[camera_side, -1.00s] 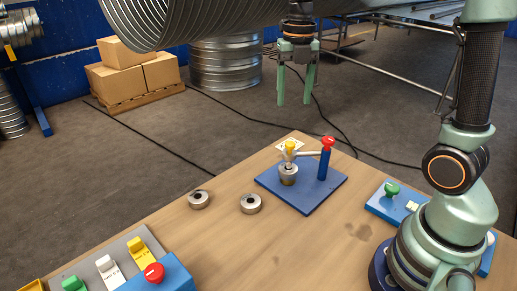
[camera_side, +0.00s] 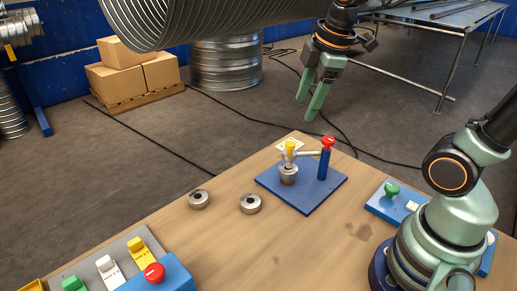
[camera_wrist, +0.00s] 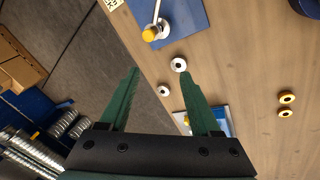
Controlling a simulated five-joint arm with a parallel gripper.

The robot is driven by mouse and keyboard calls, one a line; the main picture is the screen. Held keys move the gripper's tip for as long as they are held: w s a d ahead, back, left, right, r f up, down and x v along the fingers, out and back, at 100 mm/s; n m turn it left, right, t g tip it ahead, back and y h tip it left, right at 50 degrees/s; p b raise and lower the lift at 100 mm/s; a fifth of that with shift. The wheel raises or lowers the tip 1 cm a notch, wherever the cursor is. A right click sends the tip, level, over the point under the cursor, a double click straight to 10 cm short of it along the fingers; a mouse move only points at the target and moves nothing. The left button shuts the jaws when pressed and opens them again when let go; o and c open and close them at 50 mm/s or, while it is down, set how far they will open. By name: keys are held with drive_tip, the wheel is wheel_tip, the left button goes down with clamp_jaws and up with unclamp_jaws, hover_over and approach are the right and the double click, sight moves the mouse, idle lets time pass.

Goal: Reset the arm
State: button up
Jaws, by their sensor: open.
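My gripper (camera_side: 311,98) is open and empty, in the air beyond the far edge of the table in the side view. Its two green fingers tilt down and to the left. In the wrist view my gripper (camera_wrist: 160,75) shows its fingers spread apart with nothing held between them. The blue plate (camera_side: 309,199) on the table carries a metal cylinder (camera_side: 288,178) with a yellow top and a blue post (camera_side: 324,164) with a red cap. A metal ring (camera_side: 250,204) and a second ring (camera_side: 199,199) lie on the table left of the plate.
A switch panel (camera_side: 107,265) with green, white and yellow switches and a blue box with a red button (camera_side: 154,272) stand front left. A blue base with a green knob (camera_side: 391,188) is at right. A large duct (camera_side: 220,22) hangs across the top.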

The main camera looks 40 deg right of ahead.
drive_tip(key=s+m, duration=0.1)
drive_tip(key=m, duration=0.2)
drive_tip(key=s+a+f+m+t, duration=0.1)
drive_tip(key=m, duration=0.3)
drive_tip(key=s+m+t, duration=0.1)
drive_tip(key=m, duration=0.3)
drive_tip(key=shift+s+a+f, duration=0.2)
drive_tip(key=shift+s+a, duration=0.1)
drive_tip(key=shift+a, duration=0.05)
drive_tip(key=shift+o, duration=0.3)
idle(0.3)
